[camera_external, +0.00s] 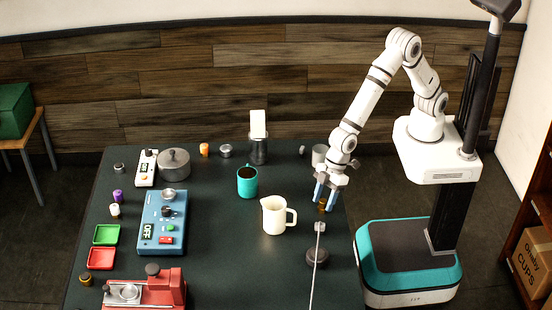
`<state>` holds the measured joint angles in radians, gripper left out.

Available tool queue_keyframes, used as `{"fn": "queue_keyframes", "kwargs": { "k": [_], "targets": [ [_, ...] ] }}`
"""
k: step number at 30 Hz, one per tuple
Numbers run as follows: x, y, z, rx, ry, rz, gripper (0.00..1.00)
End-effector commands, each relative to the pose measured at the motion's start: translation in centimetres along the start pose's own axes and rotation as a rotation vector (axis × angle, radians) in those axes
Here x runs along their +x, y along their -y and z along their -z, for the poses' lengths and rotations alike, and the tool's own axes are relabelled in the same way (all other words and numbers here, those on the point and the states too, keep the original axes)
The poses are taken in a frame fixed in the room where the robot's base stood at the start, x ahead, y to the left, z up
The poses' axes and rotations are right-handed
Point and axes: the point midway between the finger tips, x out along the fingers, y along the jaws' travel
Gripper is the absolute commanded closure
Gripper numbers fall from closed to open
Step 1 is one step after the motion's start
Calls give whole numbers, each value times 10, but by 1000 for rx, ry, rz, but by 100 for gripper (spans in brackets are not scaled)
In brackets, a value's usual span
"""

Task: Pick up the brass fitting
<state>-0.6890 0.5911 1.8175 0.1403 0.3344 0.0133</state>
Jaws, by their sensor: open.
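My gripper (325,197) points down over the right side of the dark table (215,270), its two blue fingers apart. A small brass-coloured piece (323,207), which looks like the brass fitting, shows low between the fingertips. The fingers partly hide it, and I cannot tell whether they touch it. Another small dark and brassy round piece (86,279) sits at the table's lower left.
A cream pitcher (274,216) stands left of my gripper, and a dark round base with a thin rod (318,256) is in front. A grey cup (319,155) is behind. A teal mug (247,182) and a blue device (162,222) are farther left.

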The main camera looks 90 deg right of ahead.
Motion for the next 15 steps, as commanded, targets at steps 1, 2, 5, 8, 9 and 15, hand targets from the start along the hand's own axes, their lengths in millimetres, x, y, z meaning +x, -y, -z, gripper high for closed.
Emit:
{"fn": "queue_keyframes", "kwargs": {
  "k": [1,2,5,8,9,15],
  "targets": [
    [0,0,0,0,0,0,51],
    [0,0,0,0,0,0,51],
    [0,0,0,0,0,0,51],
    [0,0,0,0,0,0,59],
    [0,0,0,0,0,0,62],
    [0,0,0,0,0,0,78]
  ]
}}
